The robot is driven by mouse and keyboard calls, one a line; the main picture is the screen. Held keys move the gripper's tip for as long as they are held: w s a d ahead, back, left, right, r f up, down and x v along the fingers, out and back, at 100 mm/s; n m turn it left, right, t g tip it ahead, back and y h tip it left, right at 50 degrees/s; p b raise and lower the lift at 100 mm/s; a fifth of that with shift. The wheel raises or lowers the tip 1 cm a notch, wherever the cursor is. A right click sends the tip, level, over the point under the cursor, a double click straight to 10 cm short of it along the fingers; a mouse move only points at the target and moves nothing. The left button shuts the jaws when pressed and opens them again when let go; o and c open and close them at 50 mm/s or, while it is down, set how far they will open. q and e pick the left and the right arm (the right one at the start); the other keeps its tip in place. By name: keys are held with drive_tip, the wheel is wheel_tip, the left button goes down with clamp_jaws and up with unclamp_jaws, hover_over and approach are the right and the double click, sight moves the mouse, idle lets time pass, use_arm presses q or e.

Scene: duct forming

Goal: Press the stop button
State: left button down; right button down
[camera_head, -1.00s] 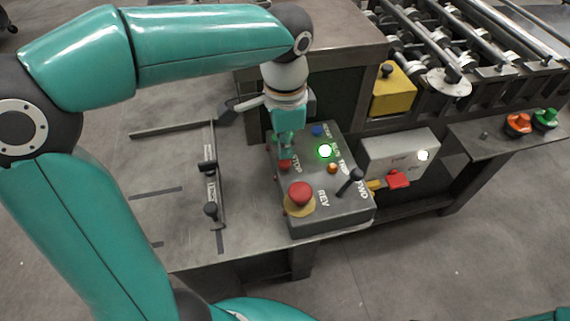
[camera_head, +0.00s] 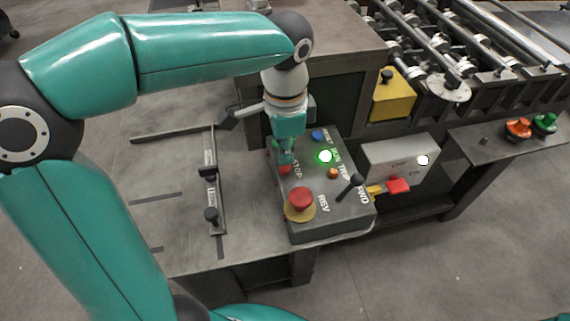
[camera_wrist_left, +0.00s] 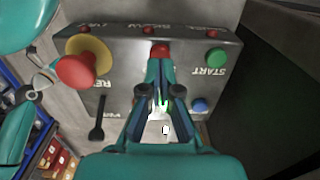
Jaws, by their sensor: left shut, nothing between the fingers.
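The grey control box (camera_head: 335,212) sits on the bench corner. The small red stop button (camera_head: 285,169) is beside the STOP label on its top; in the left wrist view the button (camera_wrist_left: 160,48) is just beyond my fingertips. My left gripper (camera_head: 286,159) is shut and empty, pointing down at the button with its tips at or almost at it. I cannot tell whether they touch. The green RUN lamp (camera_head: 325,156) is lit. My right gripper is not in view.
A red mushroom button (camera_head: 301,198) on a yellow base, a black lever (camera_head: 351,187), an orange button (camera_head: 333,173) and a blue button (camera_head: 318,136) share the box top. The green START button (camera_wrist_left: 215,57) is near my fingers. A light grey box (camera_head: 396,160) stands right.

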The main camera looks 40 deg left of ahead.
sight(285, 167)
use_arm(q)
drive_tip(key=shift+f+b, duration=0.95)
drive_tip(key=shift+f, duration=0.3)
idle(0.4)
drive_tip(key=shift+r, duration=0.1)
wheel_tip(285, 167, up, 7)
drive_tip(key=p, duration=0.6)
drive_tip(key=shift+p, duration=0.3)
idle(0.7)
